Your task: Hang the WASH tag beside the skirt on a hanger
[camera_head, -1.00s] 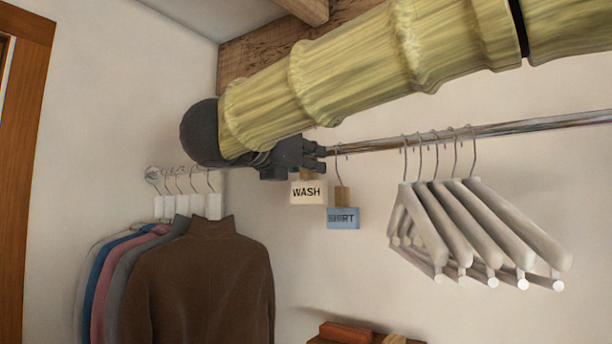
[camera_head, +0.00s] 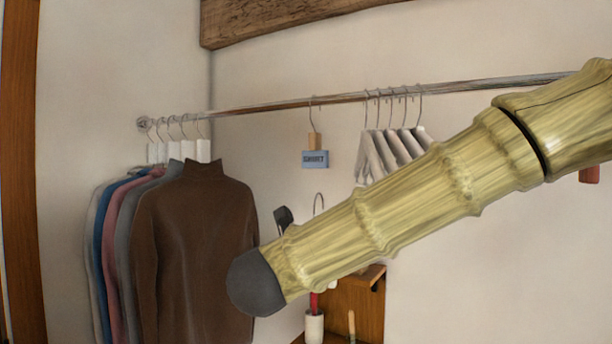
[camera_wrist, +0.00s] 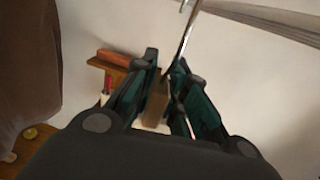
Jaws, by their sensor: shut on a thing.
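My gripper (camera_wrist: 165,68) is shut on the WASH tag (camera_wrist: 156,108), pinching its tan block in the wrist view. The tag's metal hook rises above the fingers. In the head view my arm hides most of the gripper and the tag; only a dark gripper part and the hook (camera_head: 319,202) show, below the rail and apart from it. A blue tag (camera_head: 315,159) with a tan block, its word hard to read, hangs by its hook on the rail (camera_head: 270,105). The WASH lettering is out of sight. No skirt is recognisable.
Several garments, a brown turtleneck (camera_head: 195,235) in front, hang at the rail's left end. Several empty pale hangers (camera_head: 385,148) hang right of the blue tag. Rail on both sides of that tag is bare. A wooden shelf unit (camera_head: 355,308) stands below.

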